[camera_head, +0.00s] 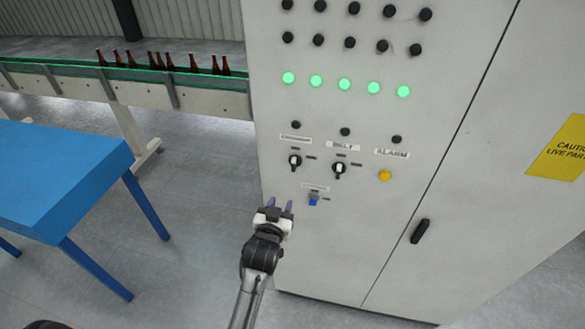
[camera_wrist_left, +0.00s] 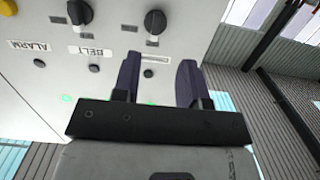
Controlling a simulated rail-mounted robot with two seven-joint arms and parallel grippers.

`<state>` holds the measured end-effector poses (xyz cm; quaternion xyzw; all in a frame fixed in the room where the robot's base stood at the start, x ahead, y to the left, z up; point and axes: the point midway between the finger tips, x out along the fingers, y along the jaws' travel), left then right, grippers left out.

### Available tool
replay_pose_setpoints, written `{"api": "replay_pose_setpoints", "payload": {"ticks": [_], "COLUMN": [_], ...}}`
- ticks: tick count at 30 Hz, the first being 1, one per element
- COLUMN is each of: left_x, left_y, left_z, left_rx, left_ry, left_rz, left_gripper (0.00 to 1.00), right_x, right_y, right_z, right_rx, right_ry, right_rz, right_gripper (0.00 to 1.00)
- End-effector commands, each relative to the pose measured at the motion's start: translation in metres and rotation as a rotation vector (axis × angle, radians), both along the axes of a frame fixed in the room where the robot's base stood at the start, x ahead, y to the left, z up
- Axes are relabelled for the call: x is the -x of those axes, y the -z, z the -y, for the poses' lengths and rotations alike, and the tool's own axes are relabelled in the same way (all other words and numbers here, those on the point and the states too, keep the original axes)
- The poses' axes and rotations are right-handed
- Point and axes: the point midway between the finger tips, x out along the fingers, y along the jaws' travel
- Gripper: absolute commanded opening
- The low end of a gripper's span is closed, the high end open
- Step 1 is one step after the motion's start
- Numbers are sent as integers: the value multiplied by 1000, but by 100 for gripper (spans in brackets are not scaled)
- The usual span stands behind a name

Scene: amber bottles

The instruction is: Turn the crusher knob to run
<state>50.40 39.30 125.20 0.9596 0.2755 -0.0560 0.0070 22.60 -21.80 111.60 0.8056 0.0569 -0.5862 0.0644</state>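The crusher knob (camera_head: 295,161) is a black rotary knob with a pale pointer, the leftmost of two on the grey cabinet (camera_head: 345,235). Its pointer looks roughly upright. The label above it is too blurred to read surely. The knob also shows upside down in the left wrist view (camera_wrist_left: 155,22), beyond the fingertips. My left gripper (camera_head: 280,204) is open and empty, below and slightly left of the knob in the head view. The two purple fingers (camera_wrist_left: 160,62) stand apart and touch no knob. My right gripper is not in view.
The belt knob (camera_head: 339,169) sits right of the crusher knob, then the yellow alarm button (camera_head: 384,175). A blue switch (camera_head: 313,199) is close to the left gripper. A blue table (camera_head: 65,170) stands left; a conveyor (camera_head: 210,92) with amber bottles (camera_head: 160,61) runs behind.

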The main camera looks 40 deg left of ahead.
Motion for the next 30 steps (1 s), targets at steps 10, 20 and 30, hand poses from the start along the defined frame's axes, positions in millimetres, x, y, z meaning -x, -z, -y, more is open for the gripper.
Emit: {"api": "replay_pose_setpoints", "payload": {"ticks": [10, 20, 30], "left_x": [-16, -68, -108], "left_y": [-20, -21, -20], "left_z": [-8, -40, -64], "left_rx": [-46, -46, -43], "left_ry": [9, 8, 9], "left_rz": [107, 105, 105], "left_gripper": [39, 39, 39], "right_x": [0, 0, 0], "right_y": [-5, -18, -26], "right_z": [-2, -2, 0], "right_rx": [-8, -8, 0], "right_ry": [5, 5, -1], "right_rz": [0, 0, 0], "right_gripper": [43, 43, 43]}}
